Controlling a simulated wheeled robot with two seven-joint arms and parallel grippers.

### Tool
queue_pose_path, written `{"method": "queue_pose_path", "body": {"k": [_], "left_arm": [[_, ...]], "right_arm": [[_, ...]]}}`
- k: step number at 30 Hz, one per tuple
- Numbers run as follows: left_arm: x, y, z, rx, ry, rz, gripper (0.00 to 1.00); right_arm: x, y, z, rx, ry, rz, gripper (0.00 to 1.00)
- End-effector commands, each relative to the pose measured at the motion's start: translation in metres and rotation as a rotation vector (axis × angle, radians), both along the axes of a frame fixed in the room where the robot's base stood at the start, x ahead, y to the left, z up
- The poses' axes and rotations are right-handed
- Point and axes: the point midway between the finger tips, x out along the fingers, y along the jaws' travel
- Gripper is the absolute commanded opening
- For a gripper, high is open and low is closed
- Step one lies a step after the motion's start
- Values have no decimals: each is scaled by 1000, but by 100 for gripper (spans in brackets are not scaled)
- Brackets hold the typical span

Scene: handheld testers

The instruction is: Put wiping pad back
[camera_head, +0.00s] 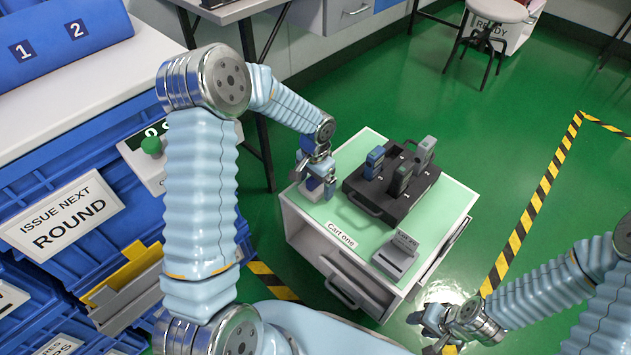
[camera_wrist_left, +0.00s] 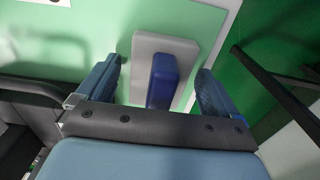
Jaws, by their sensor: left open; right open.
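The wiping pad (camera_head: 309,191) appears to be the pale grey block with a blue grip on top, at the left edge of the green cart top (camera_head: 352,150). In the left wrist view its blue grip (camera_wrist_left: 162,82) lies between the spread fingers, with its grey base (camera_wrist_left: 148,46) under it. My left gripper (camera_head: 318,175) is open over the pad, one finger on each side, and partly hides it in the head view. Contact cannot be told. My right gripper (camera_head: 433,322) is open and empty, low beside the cart's front right.
A black tray (camera_head: 372,206) with several upright handheld testers (camera_head: 402,178) sits right of the pad. A grey labelled stand (camera_head: 396,258) is at the cart's front corner. Green floor lies open at right.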

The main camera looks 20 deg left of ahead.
Motion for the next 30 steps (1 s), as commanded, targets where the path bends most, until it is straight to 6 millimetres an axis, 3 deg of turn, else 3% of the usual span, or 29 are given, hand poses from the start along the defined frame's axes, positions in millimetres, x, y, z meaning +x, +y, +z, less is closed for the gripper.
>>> {"method": "queue_pose_path", "body": {"k": [7,21,30], "left_arm": [[1,0,13,0,-3,1,94],[1,0,110,0,-3,1,94],[0,0,123,0,0,0,94]], "right_arm": [[0,0,4,-1,-1,0,42],[0,0,15,0,-1,1,42],[0,1,16,1,-1,2,42]]}}
